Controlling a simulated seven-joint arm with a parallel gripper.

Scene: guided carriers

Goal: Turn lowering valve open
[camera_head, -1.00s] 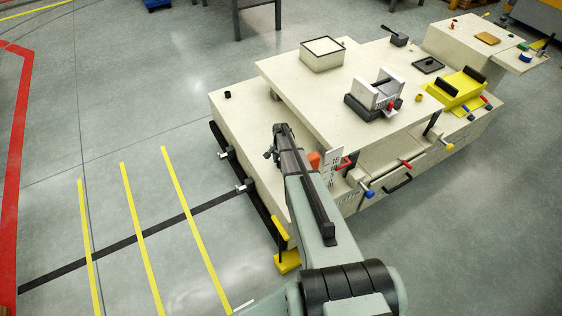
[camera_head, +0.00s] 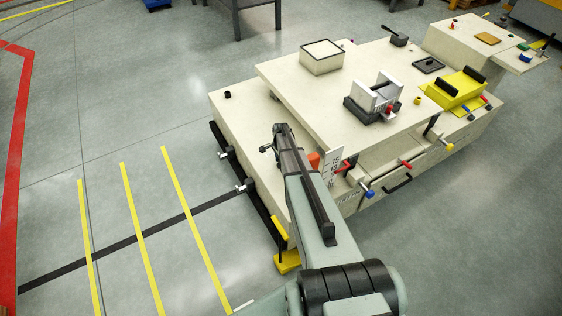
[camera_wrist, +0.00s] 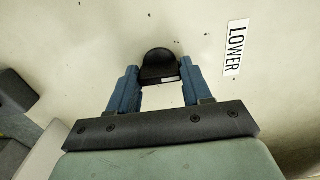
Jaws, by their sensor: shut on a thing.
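The lowering valve's black knob (camera_wrist: 159,64) shows in the wrist view, on a pale panel next to a label reading LOWER (camera_wrist: 235,48). My gripper (camera_wrist: 159,75) has its two blue fingers on either side of the knob, shut on it. The knob's lower part and the valve stem are hidden.
A height scale (camera_head: 332,166) and an orange part (camera_head: 314,160) stand just right of my arm. Red and blue handles (camera_head: 367,190) stick out of the carrier's side. A black bumper bar (camera_head: 255,195) runs along its left end. Open floor lies to the left.

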